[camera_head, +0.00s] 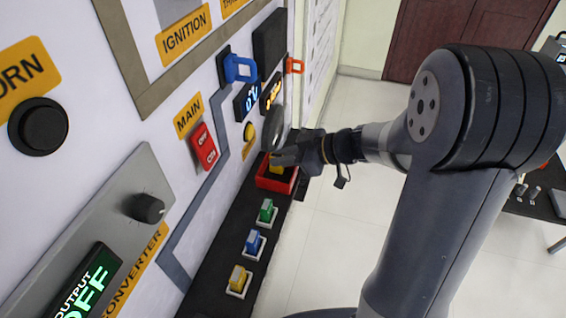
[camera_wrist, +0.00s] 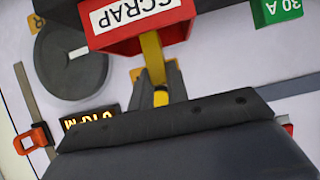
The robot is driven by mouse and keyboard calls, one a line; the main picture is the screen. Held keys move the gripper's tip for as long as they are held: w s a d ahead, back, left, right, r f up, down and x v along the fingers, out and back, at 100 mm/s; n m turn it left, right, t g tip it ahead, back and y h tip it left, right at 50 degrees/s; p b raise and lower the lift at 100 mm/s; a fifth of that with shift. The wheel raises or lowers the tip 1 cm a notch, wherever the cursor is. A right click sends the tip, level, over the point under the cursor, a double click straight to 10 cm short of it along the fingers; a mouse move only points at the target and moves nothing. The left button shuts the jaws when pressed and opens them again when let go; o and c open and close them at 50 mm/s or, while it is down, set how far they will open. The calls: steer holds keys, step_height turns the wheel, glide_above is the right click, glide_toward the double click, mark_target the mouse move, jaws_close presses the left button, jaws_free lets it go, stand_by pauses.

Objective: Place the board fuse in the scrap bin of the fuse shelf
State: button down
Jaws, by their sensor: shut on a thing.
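The red scrap bin (camera_head: 268,185) stands at the far end of the dark fuse shelf (camera_head: 222,268), against the white panel. My gripper (camera_head: 277,159) is at the bin, with its fingertips over the opening. It is shut on a yellow fuse (camera_head: 277,170), which shows just below the fingertips at the bin's mouth. In the wrist view the bin (camera_wrist: 186,30) shows its SCRAP label. The yellow fuse (camera_wrist: 153,56) sits between my gripper's fingers (camera_wrist: 155,78), overlapping the bin in view. Its lower end is hidden, and I cannot tell whether it touches the bin floor.
Green (camera_head: 266,210), blue (camera_head: 253,242) and yellow (camera_head: 238,278) fuses stand in white holders on the shelf. A round dark knob (camera_head: 272,128) on the panel is close to my gripper. A blue clip (camera_head: 239,68) juts out higher up. Open floor lies to the right.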

step_height(320, 180, down, 2)
steer(key=shift+f, duration=0.2)
steer(key=shift+f+b, duration=0.2)
steer(key=shift+b, duration=0.15)
steer(key=c, duration=1.4)
jaws_free()
steer(key=shift+r, duration=0.2)
steer(key=shift+r+p, duration=0.2)
steer(key=shift+p, duration=0.35)
steer(key=b+v, duration=0.1)
steer(key=v, duration=1.1)
steer(key=shift+d+f+b, duration=0.1)
steer(key=shift+f+b, duration=0.15)
steer(key=shift+b, duration=0.1)
